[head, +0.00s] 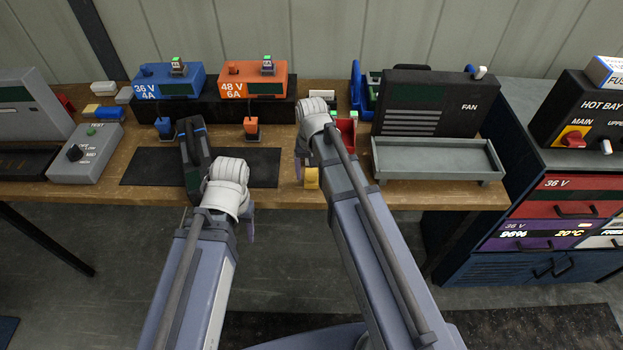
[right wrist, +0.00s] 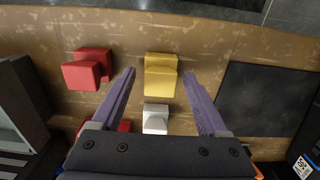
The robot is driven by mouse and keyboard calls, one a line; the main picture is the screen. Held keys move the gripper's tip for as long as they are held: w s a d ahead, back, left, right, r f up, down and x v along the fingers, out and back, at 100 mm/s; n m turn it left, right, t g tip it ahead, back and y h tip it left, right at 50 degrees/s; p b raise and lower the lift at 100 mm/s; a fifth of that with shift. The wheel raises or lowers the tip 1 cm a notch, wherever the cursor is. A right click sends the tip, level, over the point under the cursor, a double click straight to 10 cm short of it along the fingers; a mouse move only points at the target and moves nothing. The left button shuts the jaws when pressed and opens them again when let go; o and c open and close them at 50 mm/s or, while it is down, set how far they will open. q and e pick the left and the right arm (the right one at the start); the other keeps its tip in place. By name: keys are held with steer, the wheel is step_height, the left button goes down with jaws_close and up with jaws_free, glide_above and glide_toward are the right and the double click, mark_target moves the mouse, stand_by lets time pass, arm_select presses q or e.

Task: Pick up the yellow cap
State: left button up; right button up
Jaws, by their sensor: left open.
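The yellow cap (right wrist: 160,72), a stepped block, stands on the wooden bench in the right wrist view. Part of it shows in the head view (head: 311,178) near the bench's front edge, beside my right arm. My right gripper (right wrist: 161,76) is open, its two purple fingers spread to either side of the cap in that view. I see no contact, and the height gap cannot be judged. In the head view the right fingers are mostly hidden by the wrist.
A red cap (right wrist: 88,68) and a white cap (right wrist: 155,118) stand close to the yellow one. A grey tray (head: 438,158) and the fan box (head: 430,105) are to the right. Two chargers, blue (head: 160,80) and orange (head: 250,78), stand behind.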

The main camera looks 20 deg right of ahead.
jaws_close()
stand_by(0.4)
steer(key=shift+r, duration=0.15)
